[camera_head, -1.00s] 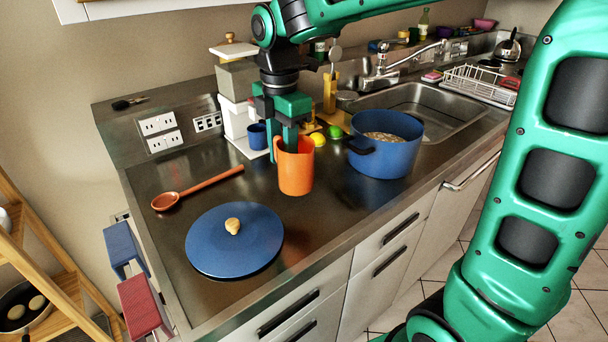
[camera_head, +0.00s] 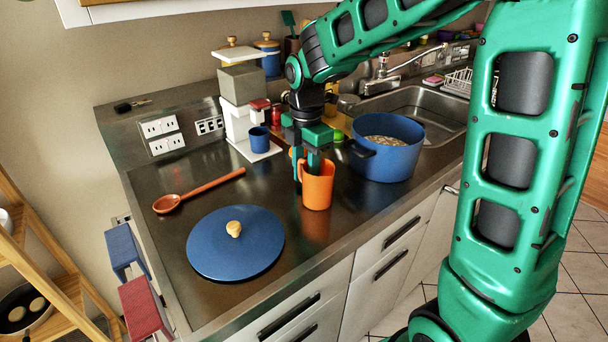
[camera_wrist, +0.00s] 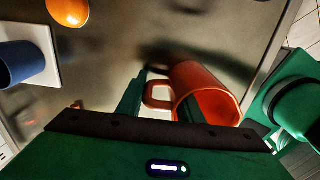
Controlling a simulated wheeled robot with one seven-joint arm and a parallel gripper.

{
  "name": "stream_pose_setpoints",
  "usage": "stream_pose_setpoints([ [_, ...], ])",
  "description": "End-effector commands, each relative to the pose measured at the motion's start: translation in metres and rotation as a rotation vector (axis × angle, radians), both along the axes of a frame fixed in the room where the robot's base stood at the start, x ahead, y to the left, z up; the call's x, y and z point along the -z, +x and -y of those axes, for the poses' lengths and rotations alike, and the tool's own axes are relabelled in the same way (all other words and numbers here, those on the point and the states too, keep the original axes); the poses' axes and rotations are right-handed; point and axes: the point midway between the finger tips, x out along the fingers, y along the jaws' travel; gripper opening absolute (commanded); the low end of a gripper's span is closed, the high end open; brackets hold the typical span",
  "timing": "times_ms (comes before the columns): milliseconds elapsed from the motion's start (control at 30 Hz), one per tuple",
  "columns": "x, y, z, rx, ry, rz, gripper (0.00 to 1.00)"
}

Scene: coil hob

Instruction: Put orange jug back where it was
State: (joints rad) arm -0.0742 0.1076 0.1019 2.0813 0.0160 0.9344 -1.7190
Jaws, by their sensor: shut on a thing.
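The orange jug (camera_head: 318,190) is upright over the front part of the steel counter, left of the blue pot. My gripper (camera_head: 307,172) points down and is shut on the jug at its rim and handle side. In the wrist view the jug (camera_wrist: 205,82) lies with its handle between my gripper's fingers (camera_wrist: 160,100); one finger seems to reach inside the opening. I cannot tell whether the jug's base touches the counter.
The blue pot (camera_head: 388,158) stands close on the right. A blue lid (camera_head: 235,255) and a wooden spoon (camera_head: 200,189) lie to the left. A blue mug (camera_head: 259,139) is behind, by the white coffee machine (camera_head: 238,118). Bare counter lies between lid and jug.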

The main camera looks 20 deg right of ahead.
Motion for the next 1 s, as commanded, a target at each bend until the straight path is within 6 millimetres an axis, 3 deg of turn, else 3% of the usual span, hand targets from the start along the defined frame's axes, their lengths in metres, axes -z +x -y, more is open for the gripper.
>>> stream_pose_setpoints([
  [200,0.001,0.000,0.000,0.000,0.000,-0.001,0.00],
  [233,0.001,0.000,0.000,0.000,0.000,-0.001,0.38],
  [300,0.001,0.000,0.000,-0.001,0.000,-0.001,0.52],
  [667,-0.002,0.000,-0.001,-0.002,0.000,0.001,0.52],
  [767,-0.012,0.000,-0.001,-0.002,0.000,0.001,0.52],
  [1000,-0.057,0.001,-0.001,-0.003,0.001,0.004,0.52],
])
